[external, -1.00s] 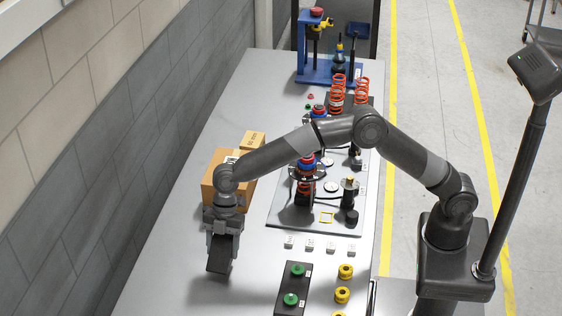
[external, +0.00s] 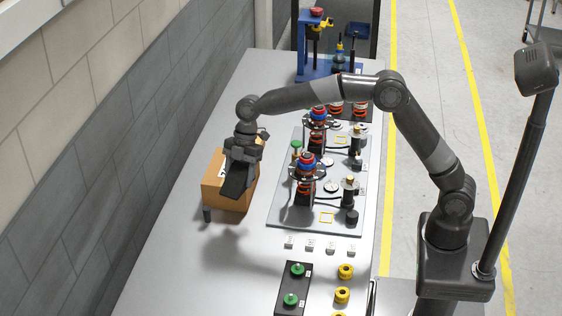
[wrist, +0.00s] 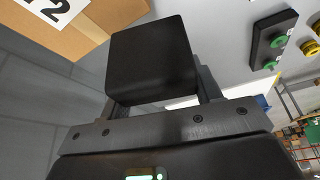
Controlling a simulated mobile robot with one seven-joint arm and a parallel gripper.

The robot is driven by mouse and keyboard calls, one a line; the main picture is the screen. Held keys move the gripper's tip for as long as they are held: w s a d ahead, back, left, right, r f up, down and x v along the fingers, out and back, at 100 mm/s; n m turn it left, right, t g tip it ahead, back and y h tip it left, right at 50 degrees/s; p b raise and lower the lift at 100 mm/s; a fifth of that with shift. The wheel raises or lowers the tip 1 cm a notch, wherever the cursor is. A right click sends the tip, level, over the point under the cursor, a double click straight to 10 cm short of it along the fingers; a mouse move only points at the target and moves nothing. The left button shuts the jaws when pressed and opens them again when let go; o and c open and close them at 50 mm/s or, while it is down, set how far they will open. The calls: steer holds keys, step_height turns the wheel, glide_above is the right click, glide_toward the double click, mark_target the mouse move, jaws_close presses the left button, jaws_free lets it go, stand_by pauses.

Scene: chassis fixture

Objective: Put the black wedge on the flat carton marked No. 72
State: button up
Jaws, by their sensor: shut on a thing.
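The black wedge (external: 237,184) is held in my gripper (external: 242,163), above the brown carton (external: 211,194) on the left of the bench. In the external view the wedge overlaps the carton's top and front; whether it touches is unclear. In the wrist view the wedge (wrist: 152,60) sits between the two fingers of my gripper (wrist: 156,98). There the carton (wrist: 88,28) is at upper left, with a white label (wrist: 57,10) cut by the frame edge; a 2 is readable.
To the right is a grey plate (external: 283,217) with spring and damper parts. Nearer are small white tags (external: 310,244) and a black block (external: 281,287) with green knobs. The near left bench is clear.

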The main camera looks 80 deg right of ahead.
steer(key=s+d+r+m+t+h, duration=0.1)
steer(key=s+d+r+m, duration=0.15)
steer(key=d, duration=0.85)
steer(key=s+d+r+m+t, duration=0.1)
steer(key=d+r+m, duration=0.3)
steer(key=d, duration=0.8)
steer(key=shift+n, duration=0.25)
steer(key=w+a+f, duration=0.2)
steer(key=a, duration=0.1)
steer(key=w+a+f, duration=0.2)
steer(key=a, duration=0.1)
steer(key=w+a+f, duration=0.2)
steer(key=a, duration=0.1)
steer(key=shift+a+f, duration=0.2)
steer(key=shift+a, duration=0.15)
steer(key=shift+f, duration=2.05)
steer(key=shift+f, duration=0.15)
steer(key=o, duration=1.3)
steer(key=shift+c, duration=0.2)
